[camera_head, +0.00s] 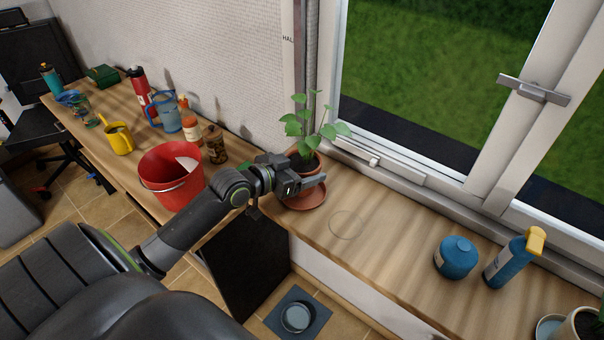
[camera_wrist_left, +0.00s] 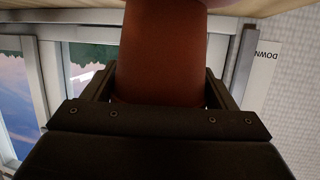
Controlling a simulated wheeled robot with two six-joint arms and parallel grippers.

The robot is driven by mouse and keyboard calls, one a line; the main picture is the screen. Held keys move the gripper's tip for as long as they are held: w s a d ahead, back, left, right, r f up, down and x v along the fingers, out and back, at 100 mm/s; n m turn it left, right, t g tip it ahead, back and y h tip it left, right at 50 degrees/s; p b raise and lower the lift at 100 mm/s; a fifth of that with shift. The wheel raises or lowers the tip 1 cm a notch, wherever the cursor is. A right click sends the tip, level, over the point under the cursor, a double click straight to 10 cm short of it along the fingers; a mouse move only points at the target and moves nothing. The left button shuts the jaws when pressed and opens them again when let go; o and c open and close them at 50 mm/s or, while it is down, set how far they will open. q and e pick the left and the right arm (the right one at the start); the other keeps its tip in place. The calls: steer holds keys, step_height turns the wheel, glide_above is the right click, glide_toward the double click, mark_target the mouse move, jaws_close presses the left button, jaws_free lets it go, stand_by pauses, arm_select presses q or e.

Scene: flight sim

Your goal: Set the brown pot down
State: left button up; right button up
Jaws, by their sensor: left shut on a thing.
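The brown pot (camera_head: 311,161) holds a green leafy plant and stands upright at a brown saucer (camera_head: 306,197) on the wooden sill. My left gripper (camera_head: 312,181) is shut on the pot from its near side. In the left wrist view the brown pot (camera_wrist_left: 163,50) fills the space between the two fingers of the left gripper (camera_wrist_left: 165,92). The gripper hides part of the pot and saucer, so I cannot tell whether the pot's base touches the saucer. My right gripper is not in view.
A faint ring (camera_head: 346,225) marks the sill right of the saucer. Further right stand a round blue container (camera_head: 455,258) and a blue spray bottle (camera_head: 508,262). A red bucket (camera_head: 171,178) and a brown jar (camera_head: 215,145) are to the left. The window frame (camera_head: 400,168) is close behind.

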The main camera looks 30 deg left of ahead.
arm_select(q)
steer(key=shift+f, duration=0.95)
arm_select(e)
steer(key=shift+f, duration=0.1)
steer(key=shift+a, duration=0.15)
arm_select(q)
steer(key=shift+f, duration=0.15)
steer(key=o, duration=1.5)
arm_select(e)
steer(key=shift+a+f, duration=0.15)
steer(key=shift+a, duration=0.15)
